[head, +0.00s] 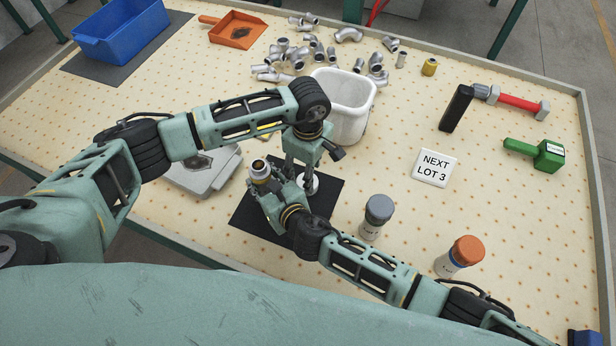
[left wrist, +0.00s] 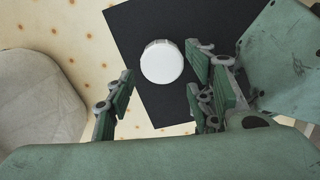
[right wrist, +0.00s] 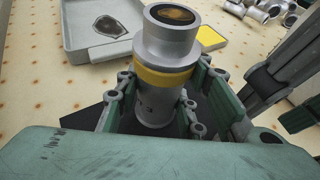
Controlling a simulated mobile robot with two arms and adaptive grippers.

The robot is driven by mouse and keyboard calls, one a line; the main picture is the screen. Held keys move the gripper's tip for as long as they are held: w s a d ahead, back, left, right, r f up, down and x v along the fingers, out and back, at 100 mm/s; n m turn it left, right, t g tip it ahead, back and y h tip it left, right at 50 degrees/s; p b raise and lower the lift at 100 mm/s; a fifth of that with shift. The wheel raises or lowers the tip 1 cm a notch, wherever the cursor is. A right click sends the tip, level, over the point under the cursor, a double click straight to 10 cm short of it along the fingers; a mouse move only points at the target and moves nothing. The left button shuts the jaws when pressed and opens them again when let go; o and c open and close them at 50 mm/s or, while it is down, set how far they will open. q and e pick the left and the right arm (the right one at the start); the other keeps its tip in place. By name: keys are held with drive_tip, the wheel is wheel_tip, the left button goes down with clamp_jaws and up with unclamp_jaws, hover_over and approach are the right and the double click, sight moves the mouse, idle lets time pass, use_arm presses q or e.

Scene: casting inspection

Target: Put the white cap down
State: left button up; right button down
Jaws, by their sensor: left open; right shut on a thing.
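The white cap (left wrist: 162,62) is a round disc at the edge of the black mat (left wrist: 125,20) in the left wrist view. In the head view the cap (head: 311,184) shows low under my left gripper (head: 304,170) and looks to lie on the mat. My left gripper is open, with its fingers apart on either side of the cap. My right gripper (right wrist: 165,105) is shut on a grey metal canister (right wrist: 167,50) with a yellow band. The canister is nearly upright, its top uncapped, with something brown inside. Its lower part is partly hidden by the fingers.
A white bin (head: 345,108) stands just behind the mat, and a grey case (head: 198,178) lies left. A grey-capped canister (head: 375,217) and an orange-capped canister (head: 459,256) stand right. A "NEXT LOT 3" sign (head: 435,167) lies farther right. Metal fittings (head: 318,48) lie at the back.

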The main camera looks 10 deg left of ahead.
drive_tip(key=shift+s+d+f, duration=0.15)
drive_tip(key=shift+d+f, duration=0.05)
drive_tip(key=shift+f, duration=0.3)
drive_tip(key=c, duration=1.6)
unclamp_jaws()
drive_tip(key=o, duration=0.5)
drive_tip(key=shift+a+r, duration=0.1)
drive_tip(key=shift+r, duration=0.1)
use_arm(q)
wheel_tip(320, 180, up, 7)
use_arm(e)
drive_tip(key=shift+r, duration=0.1)
drive_tip(key=shift+r, duration=0.1)
drive_tip(key=v, duration=1.1)
drive_tip(key=shift+d+r, duration=0.2)
drive_tip(key=shift+d, duration=0.1)
drive_tip(key=shift+s, duration=0.15)
